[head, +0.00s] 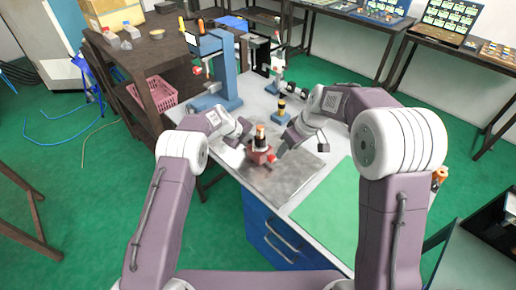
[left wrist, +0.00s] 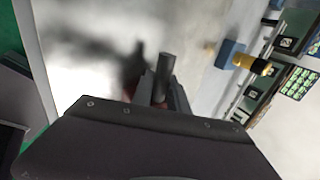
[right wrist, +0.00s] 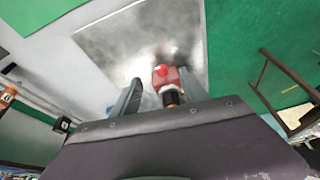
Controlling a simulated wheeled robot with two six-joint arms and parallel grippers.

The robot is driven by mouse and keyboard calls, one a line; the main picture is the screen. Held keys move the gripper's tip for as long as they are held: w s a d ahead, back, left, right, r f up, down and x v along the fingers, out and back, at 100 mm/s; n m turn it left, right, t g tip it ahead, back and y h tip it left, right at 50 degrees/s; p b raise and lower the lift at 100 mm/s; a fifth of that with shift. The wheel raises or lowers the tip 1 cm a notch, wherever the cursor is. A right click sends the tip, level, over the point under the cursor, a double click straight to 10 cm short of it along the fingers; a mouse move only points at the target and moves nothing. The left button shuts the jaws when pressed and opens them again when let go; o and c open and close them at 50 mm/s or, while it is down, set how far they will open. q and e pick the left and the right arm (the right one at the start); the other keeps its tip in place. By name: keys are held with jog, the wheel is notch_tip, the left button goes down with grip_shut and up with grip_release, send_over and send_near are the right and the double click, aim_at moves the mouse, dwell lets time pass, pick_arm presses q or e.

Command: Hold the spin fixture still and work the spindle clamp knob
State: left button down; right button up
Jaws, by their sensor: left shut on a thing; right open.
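The spin fixture (head: 260,152) is a small red block with a black and orange upright part on top. It stands on a grey metal plate on the bench. A bright red, round knob-like part (head: 271,158) shows on its near right side, and in the right wrist view (right wrist: 162,73). My left gripper (head: 247,139) is at the fixture's left side, shut on a dark grey post (left wrist: 166,68) of it. The fixture's body is mostly hidden in the left wrist view. My right gripper (right wrist: 158,82) is open, with its fingers on either side of the red part; contact cannot be told.
The grey metal plate (head: 285,180) has free room in front. A green mat (head: 325,215) lies to the right. A blue stand with a yellow and black post (head: 281,112) and a tall blue press (head: 222,75) stand behind.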

pick_arm(q)
jog(key=c, duration=1.2)
grip_release()
pick_arm(e)
jog(key=s+d+f+m, duration=0.2)
jog(key=s, duration=0.5)
jog(key=s+d+f+m+g+h, duration=0.1)
jog(key=s+d+f+m, duration=0.1)
jog(key=s, duration=0.5)
jog(key=s+d+f+m+h, duration=0.1)
jog(key=s+d+f+m, duration=0.1)
jog(key=s+d+m, duration=0.2)
jog(key=s, duration=0.3)
jog(key=shift+s+g, duration=0.4)
jog(key=shift+d, duration=0.1)
pick_arm(q)
jog(key=v, duration=1.2)
jog(key=shift+w+r, duration=0.1)
